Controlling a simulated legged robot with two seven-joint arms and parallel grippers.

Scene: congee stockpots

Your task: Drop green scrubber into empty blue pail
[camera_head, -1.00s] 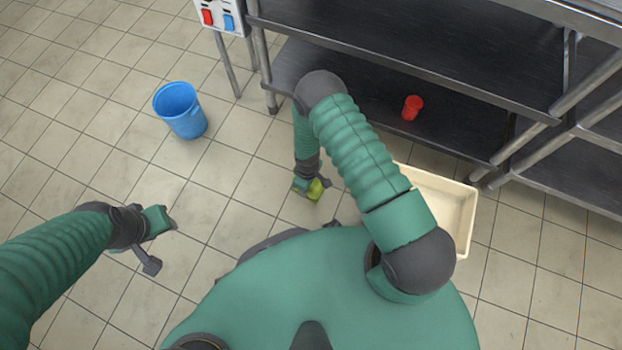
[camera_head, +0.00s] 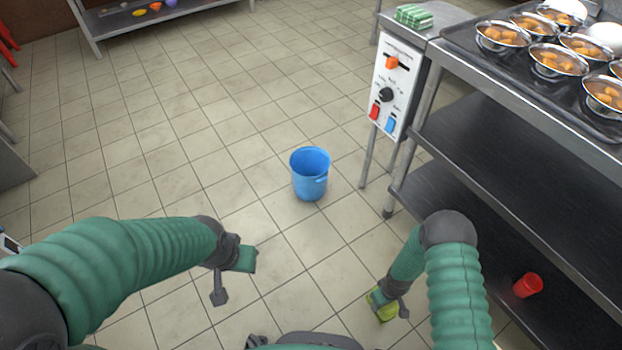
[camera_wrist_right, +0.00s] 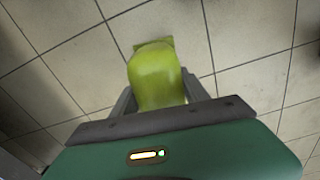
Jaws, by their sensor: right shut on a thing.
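The blue pail (camera_head: 311,178) stands upright on the tiled floor ahead, near the middle of the head view. The part of its inside that shows is empty. My right gripper (camera_head: 388,306) is shut on the yellow-green scrubber (camera_head: 381,304), held above the floor, to the right of the pail and nearer to me. In the right wrist view the scrubber (camera_wrist_right: 156,77) sits between the two fingers, with bare floor beyond it. My left gripper (camera_head: 236,278) is left of the pail and nearer to me, with its fingers apart and nothing seen between them.
A steel shelf unit (camera_head: 510,150) stands on the right, with a red cup (camera_head: 527,285) on its lower shelf and bowls of food (camera_head: 557,62) on top. A control box (camera_head: 392,85) on legs stands behind the pail to the right. The floor around the pail is clear.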

